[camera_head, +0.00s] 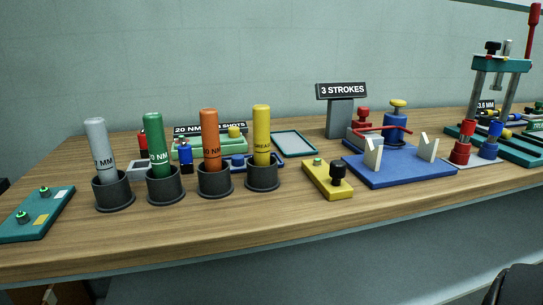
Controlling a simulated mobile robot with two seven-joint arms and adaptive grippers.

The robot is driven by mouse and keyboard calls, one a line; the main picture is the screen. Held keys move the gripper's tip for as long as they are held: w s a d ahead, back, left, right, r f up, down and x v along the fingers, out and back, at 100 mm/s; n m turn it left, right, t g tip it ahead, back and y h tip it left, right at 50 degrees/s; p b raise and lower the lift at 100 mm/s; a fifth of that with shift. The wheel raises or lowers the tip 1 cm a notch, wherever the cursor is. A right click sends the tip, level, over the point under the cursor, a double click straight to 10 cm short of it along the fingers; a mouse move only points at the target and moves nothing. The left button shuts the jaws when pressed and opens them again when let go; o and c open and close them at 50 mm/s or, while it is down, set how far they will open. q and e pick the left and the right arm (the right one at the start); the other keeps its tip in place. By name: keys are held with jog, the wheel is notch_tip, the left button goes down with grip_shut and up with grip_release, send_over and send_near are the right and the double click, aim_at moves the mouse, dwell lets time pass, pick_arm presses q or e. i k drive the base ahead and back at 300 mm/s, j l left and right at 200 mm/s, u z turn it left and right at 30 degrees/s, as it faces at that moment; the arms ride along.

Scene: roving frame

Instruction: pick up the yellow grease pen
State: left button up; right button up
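The yellow grease pen (262,134) stands upright in a dark round holder (262,174). It is the rightmost of a row of similar cylinders, and its side carries lettering that seems to read GREASE. Its lower end is hidden inside the holder. Neither of my grippers can be made out in the head view, so no gripper is seen near the pen.
Left of the pen stand orange (209,137), green (156,143) and grey (101,148) cylinders in like holders. A yellow block (322,184) and blue fixture plate (390,172) lie right. The wooden table's front strip (220,232) is clear.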

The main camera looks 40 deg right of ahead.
aim_at(260, 113)
jog(key=z, duration=1.1)
jog(key=u, duration=2.15)
jog(key=i+j+u, duration=0.1)
jog(key=i+u, duration=0.25)
jog(key=i, duration=0.3)
jog(key=i+l+u, duration=0.1)
jog(key=i+u, duration=0.2)
jog(key=i, duration=0.3)
jog(key=k+j+z, duration=0.1)
jog(key=z, duration=0.3)
jog(key=k+j+z, duration=0.15)
jog(key=z, duration=0.65)
jog(key=j+z, duration=0.1)
jog(key=z, duration=0.35)
jog(key=k+z, duration=0.1)
jog(key=z, duration=0.75)
jog(key=i+j+z, duration=0.1)
jog(key=z, duration=0.35)
jog(key=i+j+z, duration=0.1)
jog(key=z, duration=0.35)
jog(key=i+j+z, duration=0.1)
jog(key=z, duration=0.35)
